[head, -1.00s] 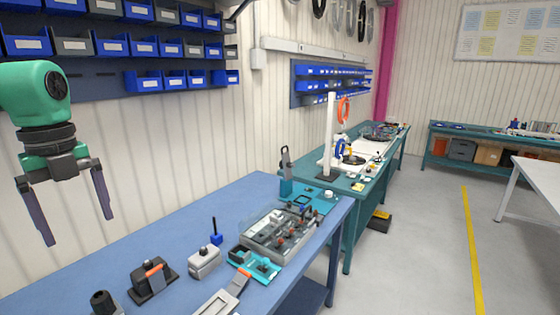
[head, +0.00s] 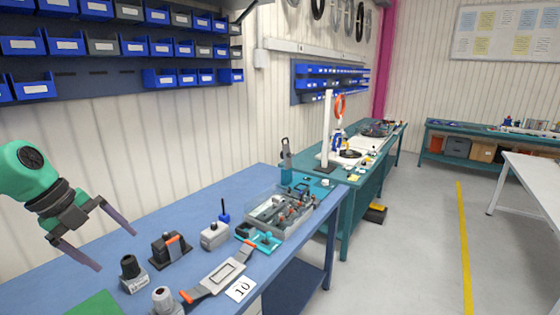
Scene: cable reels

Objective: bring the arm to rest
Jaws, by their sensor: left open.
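My left gripper (head: 118,243) is at the left of the head view, above the near left part of the blue table (head: 130,224). Its two dark fingers are spread apart with nothing between them, and they point down and to the right. A black knob on a grey base (head: 132,273) stands just right of the lower fingertip. I cannot tell whether the finger is over the table surface or touching it, but it looks apart from the knob. My right gripper is not in view.
A black block with an orange handle (head: 171,249), a grey block (head: 214,235), a grey frame with orange grips (head: 220,272) and a parts tray (head: 280,216) stand on the blue table. Blue bins (head: 60,46) hang above. Grey floor (head: 400,265) is clear at right.

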